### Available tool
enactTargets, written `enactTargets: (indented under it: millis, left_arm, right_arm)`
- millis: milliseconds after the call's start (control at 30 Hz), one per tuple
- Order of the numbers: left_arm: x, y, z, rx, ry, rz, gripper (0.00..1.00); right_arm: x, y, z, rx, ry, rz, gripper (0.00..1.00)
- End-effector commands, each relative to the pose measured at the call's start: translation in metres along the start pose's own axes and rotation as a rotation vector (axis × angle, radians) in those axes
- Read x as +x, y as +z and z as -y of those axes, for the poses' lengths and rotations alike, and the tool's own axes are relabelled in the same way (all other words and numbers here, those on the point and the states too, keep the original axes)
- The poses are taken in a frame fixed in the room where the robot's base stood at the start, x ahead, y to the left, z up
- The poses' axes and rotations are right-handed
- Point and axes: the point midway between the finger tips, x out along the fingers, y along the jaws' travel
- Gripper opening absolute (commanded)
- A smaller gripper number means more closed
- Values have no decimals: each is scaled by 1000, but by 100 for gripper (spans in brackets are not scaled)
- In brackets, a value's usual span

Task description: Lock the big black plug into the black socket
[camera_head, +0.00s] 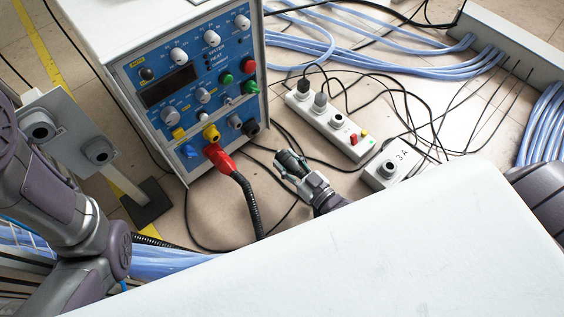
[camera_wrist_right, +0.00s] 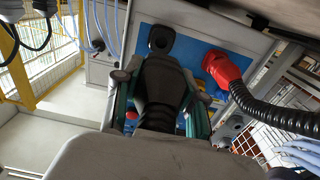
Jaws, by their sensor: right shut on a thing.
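The big black plug (camera_head: 289,159) is held between the fingers of my right gripper (camera_head: 294,168). It also shows in the right wrist view (camera_wrist_right: 160,88), lengthwise between the two fingers. The black socket (camera_head: 251,127) is at the lower right of the heater's blue front panel. In the head view the plug is apart from the panel, below and to the right of the socket, with its free end towards the heater.
A red plug (camera_head: 220,158) with a ribbed black cable (camera_head: 247,205) sits at the panel beside the black plug. A power strip (camera_head: 328,122), a grey box (camera_head: 388,172) and loose cables lie on the floor to the right. A post with a plate (camera_head: 66,128) stands at left.

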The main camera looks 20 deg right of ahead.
Motion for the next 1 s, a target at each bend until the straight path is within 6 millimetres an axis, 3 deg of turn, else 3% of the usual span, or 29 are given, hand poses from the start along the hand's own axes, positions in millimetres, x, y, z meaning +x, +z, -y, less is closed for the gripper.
enactTargets:
  millis: [267,1000]
  left_arm:
    - [-3,-3,-1,1,2,-6,80]
    - [-25,-11,-6,0,3,-7,80]
  right_arm:
    - [9,5,1,-10,-7,-6,0]
    - [68,4,1,-9,-6,-7,0]
